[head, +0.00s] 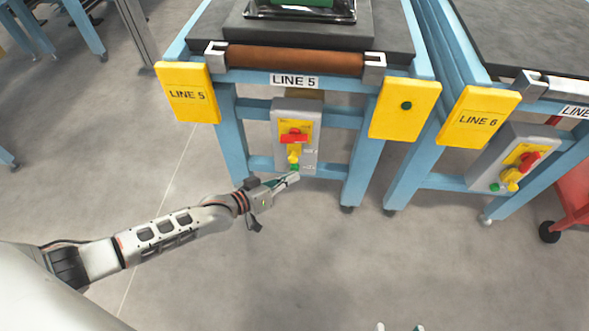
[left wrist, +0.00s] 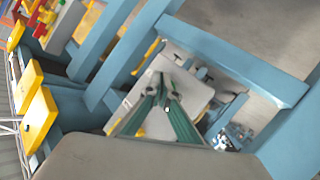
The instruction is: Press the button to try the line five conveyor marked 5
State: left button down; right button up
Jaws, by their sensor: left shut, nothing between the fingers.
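The line 5 conveyor carries a "LINE 5" label (head: 294,81) under its brown roller. Below it hangs a grey control box (head: 279,133) with a yellow plate, a red switch handle (head: 294,136), a yellow piece and a green button (head: 295,167) low down. My left gripper (head: 294,178) is shut and empty, its tips just below the green button in the head view; I cannot tell whether they touch. In the left wrist view its green-padded fingers (left wrist: 166,108) overlap the grey box (left wrist: 192,90); the button is not clear there. Two small tips, perhaps my right gripper (head: 399,327), show at the bottom edge.
A yellow "LINE 5" plate (head: 187,93) and a yellow plate with a dark green round spot (head: 404,108) flank the box. The line 6 conveyor, with its own control box (head: 484,173), stands at the right. A red cart (head: 574,192) is beyond. The floor in front is clear.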

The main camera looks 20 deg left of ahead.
pick_arm(q)
jog(key=shift+w+a, duration=0.15)
jog(key=shift+w, duration=0.35)
dwell(0.4)
dwell(0.3)
jog(key=shift+s+d+p, duration=0.3)
jog(key=shift+s, duration=0.65)
